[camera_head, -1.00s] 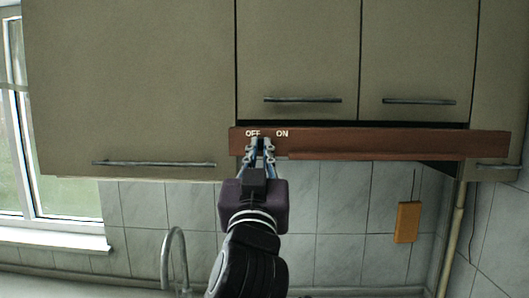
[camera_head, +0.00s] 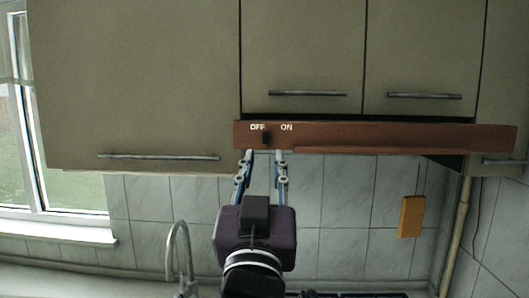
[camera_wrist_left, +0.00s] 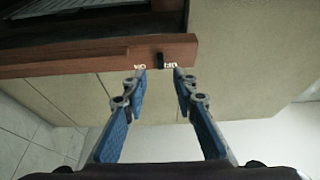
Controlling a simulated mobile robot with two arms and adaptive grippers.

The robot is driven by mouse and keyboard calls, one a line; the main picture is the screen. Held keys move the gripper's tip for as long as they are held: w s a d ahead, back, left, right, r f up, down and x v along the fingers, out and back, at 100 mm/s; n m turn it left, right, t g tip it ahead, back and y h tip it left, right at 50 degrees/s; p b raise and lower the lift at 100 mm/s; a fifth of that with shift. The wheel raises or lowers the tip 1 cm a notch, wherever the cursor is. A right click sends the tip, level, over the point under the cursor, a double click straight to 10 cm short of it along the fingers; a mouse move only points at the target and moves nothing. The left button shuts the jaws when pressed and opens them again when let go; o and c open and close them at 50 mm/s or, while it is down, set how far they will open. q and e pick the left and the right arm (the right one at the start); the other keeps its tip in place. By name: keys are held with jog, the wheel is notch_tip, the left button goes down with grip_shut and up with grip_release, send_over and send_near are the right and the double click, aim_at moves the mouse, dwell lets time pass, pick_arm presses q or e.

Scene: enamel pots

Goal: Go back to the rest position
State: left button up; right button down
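My left gripper (camera_head: 262,153) is open and empty just below the brown wooden hood panel (camera_head: 400,138) in the head view. A small black switch knob (camera_head: 266,137) sits on the panel below the OFF label, between the OFF and ON markings. The knob also shows in the left wrist view (camera_wrist_left: 160,57), beyond and between the spread fingertips (camera_wrist_left: 157,70), with a gap to them. My right gripper is in neither view.
Closed cabinets (camera_head: 140,80) with bar handles hang above and beside the panel. A tap (camera_head: 178,255) rises at the lower left, near a window (camera_head: 60,140). An orange board (camera_head: 411,216) hangs on the tiled wall at right.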

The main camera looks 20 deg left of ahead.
pick_arm(q)
jog(key=shift+s+f, duration=0.15)
jog(key=shift+s, duration=0.2)
jog(key=shift+w, duration=0.1)
